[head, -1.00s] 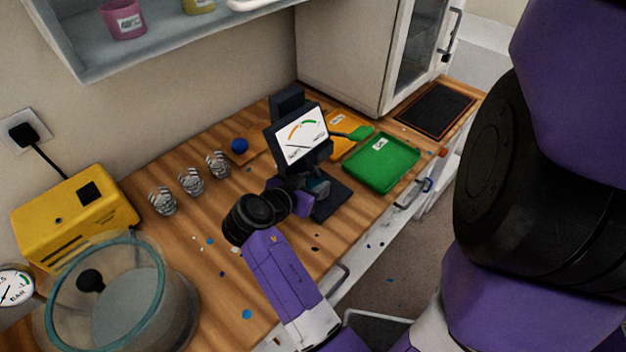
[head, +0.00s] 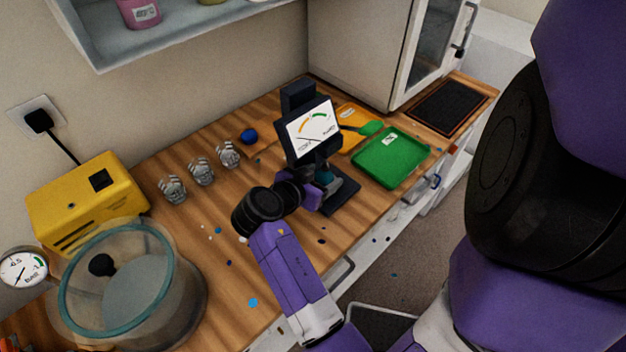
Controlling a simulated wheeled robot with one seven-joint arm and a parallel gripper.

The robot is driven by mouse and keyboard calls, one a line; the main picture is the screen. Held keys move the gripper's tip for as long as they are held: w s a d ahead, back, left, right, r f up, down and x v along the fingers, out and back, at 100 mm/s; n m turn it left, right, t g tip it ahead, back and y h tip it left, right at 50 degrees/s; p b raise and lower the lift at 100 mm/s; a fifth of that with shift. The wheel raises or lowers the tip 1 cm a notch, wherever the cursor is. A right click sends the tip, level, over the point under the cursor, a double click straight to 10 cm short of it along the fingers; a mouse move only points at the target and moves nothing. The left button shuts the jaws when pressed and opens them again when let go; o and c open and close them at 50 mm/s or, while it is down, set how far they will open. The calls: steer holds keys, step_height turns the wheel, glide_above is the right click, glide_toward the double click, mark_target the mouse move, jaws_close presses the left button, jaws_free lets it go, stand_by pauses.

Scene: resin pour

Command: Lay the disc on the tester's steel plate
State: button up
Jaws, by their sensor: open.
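The tester (head: 313,130) is a dark stand on the wooden bench with a tilted screen showing a dial with orange and green arcs. Its dark base (head: 341,196) shows below the screen. My gripper (head: 326,178) is at the tester, under the screen, and is open; the arm and screen cover part of it. A small teal patch shows at the fingers, too small to name. I cannot make out the steel plate or the disc; both may be hidden behind my wrist and the screen.
Several striped cups (head: 201,171), a yellow box (head: 88,203) and a round glass chamber (head: 130,290) stand left. A dark mat (head: 447,108) lies far right.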

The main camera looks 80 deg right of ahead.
steer(key=v, duration=1.2)
steer(key=shift+b, duration=0.4)
steer(key=shift+f, duration=0.1)
